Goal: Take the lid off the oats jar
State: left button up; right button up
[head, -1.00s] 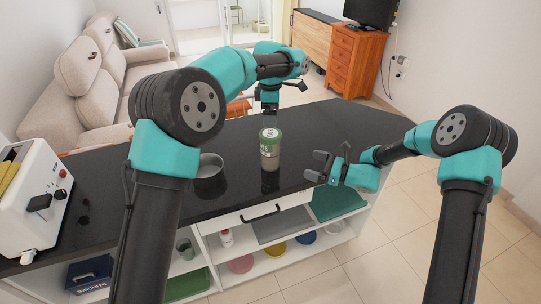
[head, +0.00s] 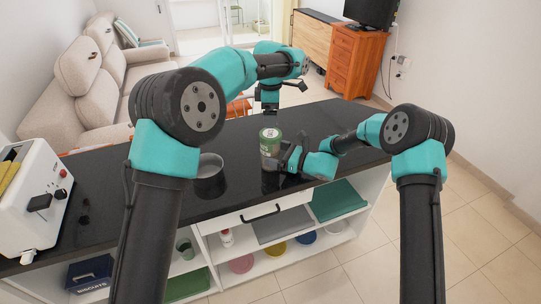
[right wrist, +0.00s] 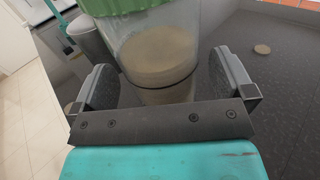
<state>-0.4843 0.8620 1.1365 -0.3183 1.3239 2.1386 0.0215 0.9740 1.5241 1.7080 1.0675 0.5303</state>
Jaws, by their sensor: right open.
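The oats jar (head: 267,149) stands upright on the black counter, clear-walled with a green lid (head: 270,133) on top. In the right wrist view the jar (right wrist: 155,55) shows pale oats low inside, and the green lid's edge (right wrist: 115,6) is at the top of the picture. My right gripper (head: 282,160) is open at the jar's near right side, low down. In the right wrist view its fingers (right wrist: 165,80) stand on either side of the jar, with gaps. My left gripper (head: 270,106) points down above and beyond the lid, apart from it; its jaw opening is unclear.
A dark metal pot (head: 209,182) stands left of the jar on the counter (head: 240,195). A white toaster (head: 35,205) is at the far left. Open shelves with bowls and boxes lie below the front edge. The counter's right part is clear.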

jog(key=shift+x, duration=1.25)
jog(key=shift+c, duration=0.3)
